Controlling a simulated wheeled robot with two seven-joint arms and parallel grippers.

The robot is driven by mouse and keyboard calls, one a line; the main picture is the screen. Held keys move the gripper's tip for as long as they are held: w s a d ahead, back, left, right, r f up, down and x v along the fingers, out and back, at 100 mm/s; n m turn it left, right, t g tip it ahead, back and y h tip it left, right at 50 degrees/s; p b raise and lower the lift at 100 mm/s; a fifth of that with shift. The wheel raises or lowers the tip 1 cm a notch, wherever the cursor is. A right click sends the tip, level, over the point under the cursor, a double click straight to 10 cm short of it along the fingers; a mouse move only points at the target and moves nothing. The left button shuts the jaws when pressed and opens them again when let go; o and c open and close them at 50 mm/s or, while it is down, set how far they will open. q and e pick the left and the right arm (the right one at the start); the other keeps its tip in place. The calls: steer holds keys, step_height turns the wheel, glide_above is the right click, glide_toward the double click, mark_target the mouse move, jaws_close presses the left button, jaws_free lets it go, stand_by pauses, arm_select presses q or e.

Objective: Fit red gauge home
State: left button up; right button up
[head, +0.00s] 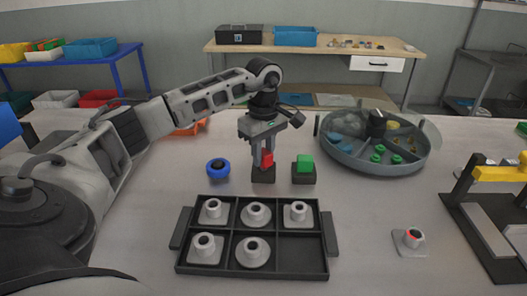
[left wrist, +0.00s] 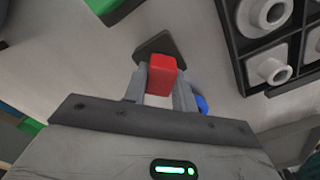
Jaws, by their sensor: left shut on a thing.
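The red gauge (head: 267,159) is a small red block above a dark square base (head: 263,175). My left gripper (head: 264,154) points down and is shut on it. In the left wrist view the red gauge (left wrist: 162,74) sits between the two fingers (left wrist: 160,88), with the dark base (left wrist: 158,45) just beyond it. I cannot tell whether the gauge still touches its base. A loose grey collared piece (head: 410,241) with a red mark at its bore lies on the table at the right. My right gripper is not in view.
A blue round gauge (head: 218,169) and a green gauge (head: 305,166) flank the red one. A black tray (head: 290,262) holds several grey collared pieces; its front right compartment is empty. A round grey tank (head: 345,160) and a yellow-topped fixture (head: 500,174) stand right.

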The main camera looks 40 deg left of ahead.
arm_select(q)
steer(key=shift+f, duration=0.45)
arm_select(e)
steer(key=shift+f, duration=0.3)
arm_select(q)
steer(key=shift+f, duration=0.25)
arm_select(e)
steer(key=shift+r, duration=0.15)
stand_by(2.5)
arm_select(q)
steer(key=o, duration=1.1)
steer(key=shift+c, duration=0.2)
step_height(320, 180, up, 16)
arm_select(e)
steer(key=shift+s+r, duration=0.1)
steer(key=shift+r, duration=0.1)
arm_select(q)
steer(key=shift+f, duration=0.1)
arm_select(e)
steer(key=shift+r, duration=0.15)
